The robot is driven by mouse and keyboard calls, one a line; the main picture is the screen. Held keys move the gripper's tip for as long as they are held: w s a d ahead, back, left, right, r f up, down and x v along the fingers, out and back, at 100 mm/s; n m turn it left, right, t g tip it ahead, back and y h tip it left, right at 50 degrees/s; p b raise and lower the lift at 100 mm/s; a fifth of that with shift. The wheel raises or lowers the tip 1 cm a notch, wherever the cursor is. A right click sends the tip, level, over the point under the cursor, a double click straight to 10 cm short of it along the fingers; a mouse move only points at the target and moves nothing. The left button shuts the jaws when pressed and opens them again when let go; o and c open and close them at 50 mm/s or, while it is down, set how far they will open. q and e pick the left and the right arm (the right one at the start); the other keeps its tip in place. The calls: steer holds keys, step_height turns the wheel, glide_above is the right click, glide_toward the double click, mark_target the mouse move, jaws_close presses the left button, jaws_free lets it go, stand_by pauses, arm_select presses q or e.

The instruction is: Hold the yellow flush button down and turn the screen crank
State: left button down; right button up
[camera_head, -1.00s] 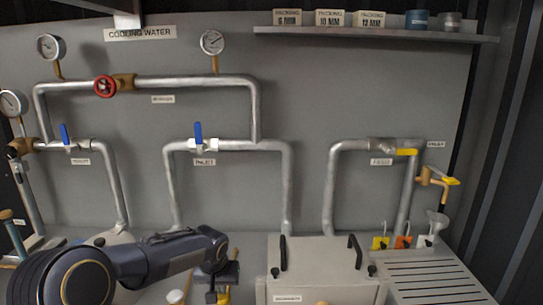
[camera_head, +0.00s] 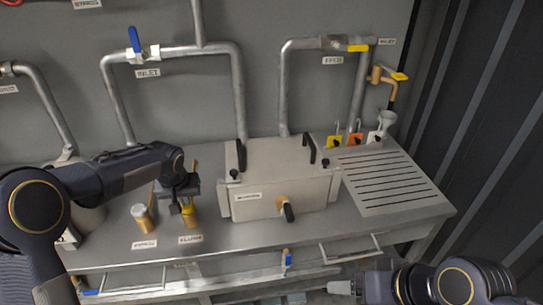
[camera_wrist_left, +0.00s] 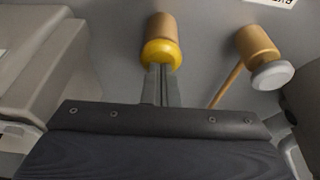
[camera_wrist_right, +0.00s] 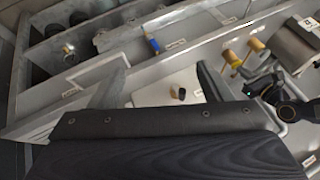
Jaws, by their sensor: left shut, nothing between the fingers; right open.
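The yellow flush button (camera_head: 191,213) stands on a brass post on the bench, above a FLUSH label. My left gripper (camera_head: 182,207) is over it. In the left wrist view its shut, empty fingers (camera_wrist_left: 160,85) reach the yellow cap (camera_wrist_left: 162,52); I cannot tell whether the cap is pressed. The screen crank (camera_head: 286,208), a brass hub with a black handle, is on the front of the grey box (camera_head: 258,200). My right gripper (camera_head: 342,287) is low, below and right of the crank, open and empty. The crank (camera_wrist_right: 178,94) shows between its fingers in the right wrist view.
A white-capped brass post (camera_head: 141,217) stands left of the flush button. A slotted drain board (camera_head: 385,180) is right of the box. Handles (camera_head: 350,249) and a blue-handled valve (camera_head: 286,262) are along the bench front. Pipes run behind.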

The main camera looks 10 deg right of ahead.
steer(key=n, duration=0.1)
steer(key=n+g+h, duration=0.6)
steer(key=n+h, duration=1.3)
steer(key=h, duration=0.3)
glide_toward(288, 216)
steer(key=w+d, duration=0.1)
steer(key=d, duration=1)
steer(key=shift+w+d+f, duration=0.2)
steer(key=shift+d+f, duration=0.15)
